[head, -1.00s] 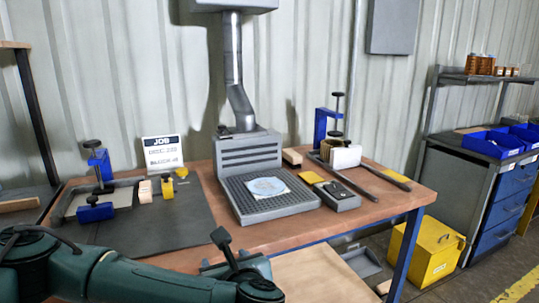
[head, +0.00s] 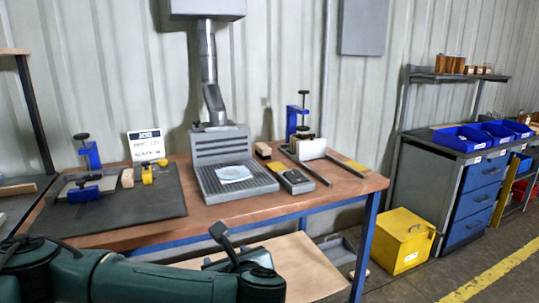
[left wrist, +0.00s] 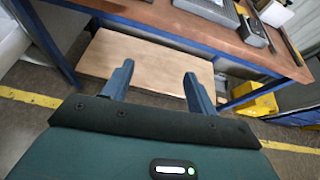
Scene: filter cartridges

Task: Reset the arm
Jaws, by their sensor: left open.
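My left arm comes in at the lower left of the head view, dark green, held in front of the workbench (head: 120,238). My left gripper (head: 229,248) points away from me, low, before the bench's front edge. In the left wrist view its two fingers (left wrist: 158,88) stand wide apart with nothing between them. Beyond them lies the bare wooden lower shelf (left wrist: 140,62) under the bench. My right gripper is in neither view.
The bench carries a grey fume-extraction base (head: 235,190), blue clamps (head: 90,155), a job sign (head: 146,146) and a black mat (head: 110,212). A yellow box (head: 403,242) stands on the floor right of it. A drawer cabinet (head: 475,200) with blue bins stands farther right. Floor between them is open.

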